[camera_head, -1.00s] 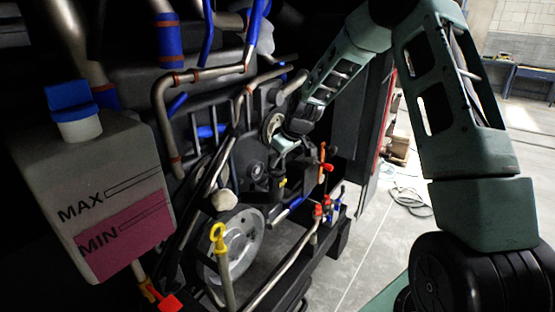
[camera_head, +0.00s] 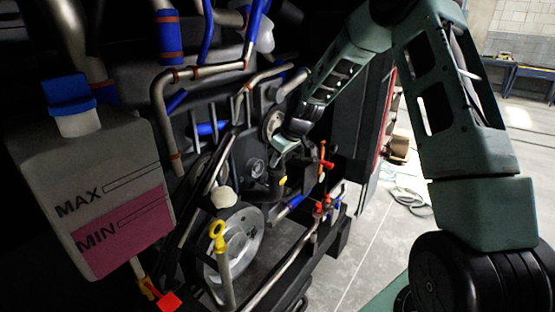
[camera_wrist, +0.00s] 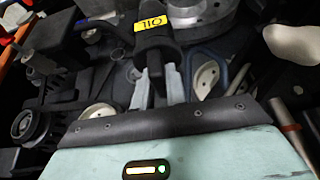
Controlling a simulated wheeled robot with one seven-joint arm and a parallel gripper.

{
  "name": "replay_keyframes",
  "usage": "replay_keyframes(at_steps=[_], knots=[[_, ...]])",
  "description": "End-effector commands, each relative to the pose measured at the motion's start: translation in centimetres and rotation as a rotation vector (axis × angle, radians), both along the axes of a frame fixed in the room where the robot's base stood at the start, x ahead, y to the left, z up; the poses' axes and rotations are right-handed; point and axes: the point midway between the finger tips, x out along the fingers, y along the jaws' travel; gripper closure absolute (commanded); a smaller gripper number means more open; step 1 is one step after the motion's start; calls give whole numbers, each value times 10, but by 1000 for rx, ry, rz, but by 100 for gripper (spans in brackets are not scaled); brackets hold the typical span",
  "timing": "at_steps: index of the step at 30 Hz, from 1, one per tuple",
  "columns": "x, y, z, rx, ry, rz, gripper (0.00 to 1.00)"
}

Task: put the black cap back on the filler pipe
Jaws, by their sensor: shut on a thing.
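My gripper (camera_wrist: 158,74) is shut on the black cap (camera_wrist: 158,46), which sits between its pale fingertips in the wrist view. A yellow band marked OIL (camera_wrist: 150,23) shows on the black part just beyond the fingertips. In the head view my gripper (camera_head: 282,150) is deep in the engine bay, low over dark parts. The yellow mark (camera_head: 283,181) shows just below it. The filler pipe's mouth is hidden by the cap and fingers, so I cannot tell whether the cap is seated or only touching.
A tank with pink fluid and a blue lid (camera_head: 68,88) stands at the left. A yellow-ringed dipstick (camera_head: 217,235) and red-handled valves (camera_head: 318,206) are in front. Pipes and hoses crowd around the gripper. Open floor (camera_head: 375,250) lies to the right.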

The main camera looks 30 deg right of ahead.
Motion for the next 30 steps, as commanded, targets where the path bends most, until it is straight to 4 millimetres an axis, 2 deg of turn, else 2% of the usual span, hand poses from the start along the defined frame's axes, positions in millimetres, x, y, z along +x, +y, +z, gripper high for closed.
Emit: replay_keyframes(at_steps=[14, 15, 17, 23, 25, 30], knots=[[0, 0, -10, 0, 0, 0, 100], [0, 0, -9, 0, 1, 0, 75], [0, 0, -9, 1, 1, 0, 61], [-1, 1, -11, 2, 5, 2, 60], [-1, 1, -11, 3, 5, 2, 45], [-2, 2, -12, 3, 7, 4, 44]])
